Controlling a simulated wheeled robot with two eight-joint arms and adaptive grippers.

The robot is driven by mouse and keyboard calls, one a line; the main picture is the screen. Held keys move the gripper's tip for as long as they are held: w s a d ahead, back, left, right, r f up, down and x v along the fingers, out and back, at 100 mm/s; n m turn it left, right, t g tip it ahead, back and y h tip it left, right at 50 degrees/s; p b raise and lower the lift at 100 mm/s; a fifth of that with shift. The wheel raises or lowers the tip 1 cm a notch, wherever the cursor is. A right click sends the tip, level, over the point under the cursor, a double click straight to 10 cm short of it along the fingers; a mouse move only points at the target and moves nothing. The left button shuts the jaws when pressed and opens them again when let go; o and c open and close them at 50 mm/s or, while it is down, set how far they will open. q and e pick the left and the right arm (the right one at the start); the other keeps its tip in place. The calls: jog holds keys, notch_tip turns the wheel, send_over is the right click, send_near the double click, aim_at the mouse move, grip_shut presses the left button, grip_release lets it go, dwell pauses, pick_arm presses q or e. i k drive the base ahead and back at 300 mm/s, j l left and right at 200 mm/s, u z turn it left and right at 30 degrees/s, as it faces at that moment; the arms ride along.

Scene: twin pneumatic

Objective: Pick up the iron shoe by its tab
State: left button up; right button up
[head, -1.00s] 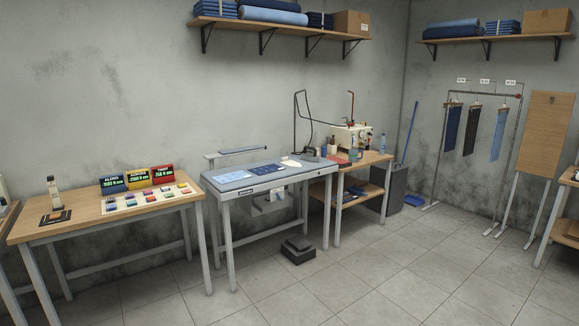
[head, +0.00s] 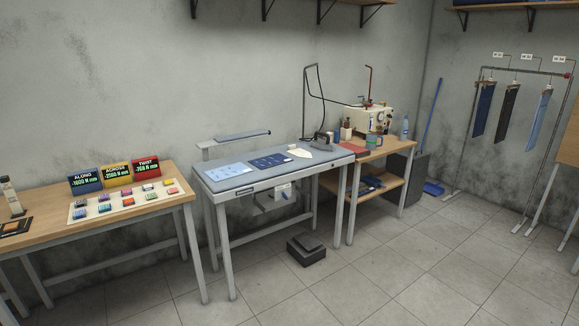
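The iron shoe appears to be the small pale, pointed plate (head: 300,153) lying flat on the grey ironing table (head: 225,184), right of the middle of its top. Its tab is too small to make out clearly. A dark iron (head: 321,139) stands just behind and to the right of it, near the table's right end. Neither of my grippers shows in the head view.
Light and dark blue cloth pieces (head: 270,160) lie left of the plate. A wooden bench (head: 398,146) with a white machine adjoins at right. A sample table (head: 180,196) stands left. A dark pedal (head: 306,250) sits on the floor. The foreground floor is clear.

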aim_at(299, 152)
jog(key=i+z, duration=0.15)
jog(key=i, duration=2.05)
